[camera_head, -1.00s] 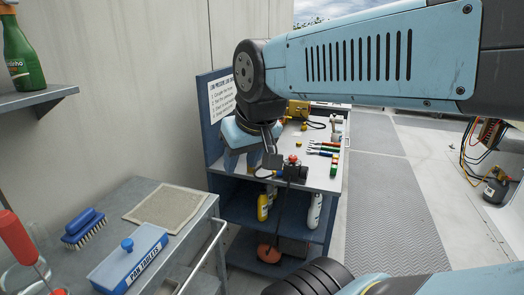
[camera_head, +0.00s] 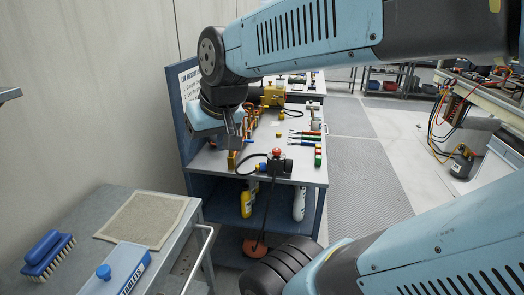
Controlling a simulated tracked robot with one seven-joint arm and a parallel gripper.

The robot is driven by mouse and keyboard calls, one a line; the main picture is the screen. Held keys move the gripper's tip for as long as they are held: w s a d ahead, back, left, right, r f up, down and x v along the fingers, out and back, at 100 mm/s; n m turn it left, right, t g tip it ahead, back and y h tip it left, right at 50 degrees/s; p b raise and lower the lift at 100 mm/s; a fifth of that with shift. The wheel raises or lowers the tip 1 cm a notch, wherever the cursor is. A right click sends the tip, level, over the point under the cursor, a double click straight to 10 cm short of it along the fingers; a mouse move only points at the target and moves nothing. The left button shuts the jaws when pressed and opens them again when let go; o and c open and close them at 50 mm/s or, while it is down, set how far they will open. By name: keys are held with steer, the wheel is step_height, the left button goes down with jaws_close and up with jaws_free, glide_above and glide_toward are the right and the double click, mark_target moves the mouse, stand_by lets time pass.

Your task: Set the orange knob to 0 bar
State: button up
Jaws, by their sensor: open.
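A small dark regulator-like device (camera_head: 276,166) with a red-orange knob (camera_head: 277,152) on top sits near the front edge of the blue workbench (camera_head: 310,172). No scale or pressure reading can be made out. My gripper (camera_head: 236,152) hangs from the light blue arm over the bench's left side. It appears left of the knob and apart from it. Its jaws are small and dark here; it is open with nothing seen in it. A dark hose or cord runs from the device down past the front edge.
Screwdriver-like tools (camera_head: 304,137) lie right of the device, and a yellow device (camera_head: 272,96) stands farther back. A blue back panel with a sign (camera_head: 190,82) borders the bench's left. A grey cart (camera_head: 180,240) with a brush (camera_head: 47,255) stands at front left.

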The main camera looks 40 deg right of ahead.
steer(key=w+d+f+m+t, duration=0.1)
steer(key=w+f+m, duration=0.1)
steer(key=w+f, duration=0.35)
steer(key=w+f+m, duration=0.2)
steer(key=w, duration=0.6)
steer(key=w+d+f+m+h, duration=0.1)
steer(key=w+d+f+m, duration=0.25)
steer(key=f, duration=0.25)
steer(key=w+d+f+m+h, duration=0.2)
steer(key=w+d+f, duration=0.1)
steer(key=w+f, duration=0.25)
steer(key=m+g+h, duration=0.1)
steer(key=m+h, duration=0.3)
steer(key=h, duration=1.1)
glide_toward(274, 153)
steer(key=x, duration=1.2)
steer(key=shift+r, duration=0.1)
